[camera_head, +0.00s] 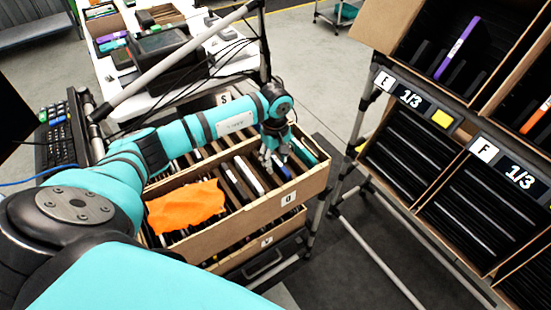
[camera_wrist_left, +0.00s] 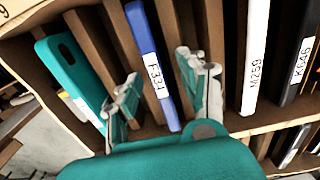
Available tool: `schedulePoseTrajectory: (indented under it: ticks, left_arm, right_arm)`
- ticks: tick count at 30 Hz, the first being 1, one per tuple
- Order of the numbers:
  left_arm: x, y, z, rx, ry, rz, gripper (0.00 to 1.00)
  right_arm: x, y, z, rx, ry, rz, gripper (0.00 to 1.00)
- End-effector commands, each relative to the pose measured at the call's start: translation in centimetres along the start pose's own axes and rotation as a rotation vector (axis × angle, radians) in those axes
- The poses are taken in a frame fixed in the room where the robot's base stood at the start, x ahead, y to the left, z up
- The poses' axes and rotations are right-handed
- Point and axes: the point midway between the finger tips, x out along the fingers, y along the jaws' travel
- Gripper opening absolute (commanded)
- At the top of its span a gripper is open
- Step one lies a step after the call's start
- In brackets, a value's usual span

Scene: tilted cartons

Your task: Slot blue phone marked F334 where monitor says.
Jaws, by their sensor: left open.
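The blue phone (camera_wrist_left: 152,62) with a white label reading F334 stands in a slot of a divided carton (camera_wrist_left: 85,122). In the head view its blue edge (camera_head: 284,173) shows just below my left gripper (camera_head: 272,158). My left gripper (camera_wrist_left: 158,80) is open, with one finger on each side of the blue phone; I cannot tell whether they touch it. In the head view the carton (camera_head: 262,207) sits tilted on a stand. A rack of cartons with E 1/3 (camera_head: 408,97) and F 1/3 (camera_head: 503,162) signs stands at right. No readable monitor text shows. My right gripper is not in view.
Near the blue phone are a teal phone (camera_wrist_left: 68,75), a white one marked M259 (camera_wrist_left: 255,60) and a dark one marked K646 (camera_wrist_left: 297,65). An orange cloth (camera_head: 187,207) lies over the carton's left slots. A purple item (camera_head: 457,47) stands in the rack's upper carton.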

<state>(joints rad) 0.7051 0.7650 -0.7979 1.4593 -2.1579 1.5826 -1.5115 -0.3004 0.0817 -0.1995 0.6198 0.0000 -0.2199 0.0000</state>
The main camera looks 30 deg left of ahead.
Motion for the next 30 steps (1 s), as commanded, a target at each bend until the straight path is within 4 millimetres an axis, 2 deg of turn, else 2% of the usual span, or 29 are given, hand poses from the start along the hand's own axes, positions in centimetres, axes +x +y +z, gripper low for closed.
schedulePoseTrajectory:
  ticks: [4,7,15,21,25,30]
  left_arm:
    - [-0.4,0.0,0.0,0.0,0.0,0.0,0.42]
    - [-1.7,0.1,-0.1,0.0,0.002,0.003,0.42]
    - [-7.4,0.1,-0.1,0.001,0.003,0.004,0.42]
    - [-10.7,0.1,-0.1,0.0,0.002,0.002,0.42]
    - [-11.7,0.0,0.0,0.0,0.0,0.001,0.42]
    - [-12.0,0.0,0.0,0.0,0.0,-0.001,0.42]
  right_arm:
    - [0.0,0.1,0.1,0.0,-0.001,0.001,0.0]
    - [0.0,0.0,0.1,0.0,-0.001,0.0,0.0]
    - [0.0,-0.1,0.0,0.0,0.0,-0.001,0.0]
    - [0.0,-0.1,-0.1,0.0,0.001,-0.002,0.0]
    - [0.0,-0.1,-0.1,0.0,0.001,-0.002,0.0]
    - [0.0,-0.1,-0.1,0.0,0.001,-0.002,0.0]
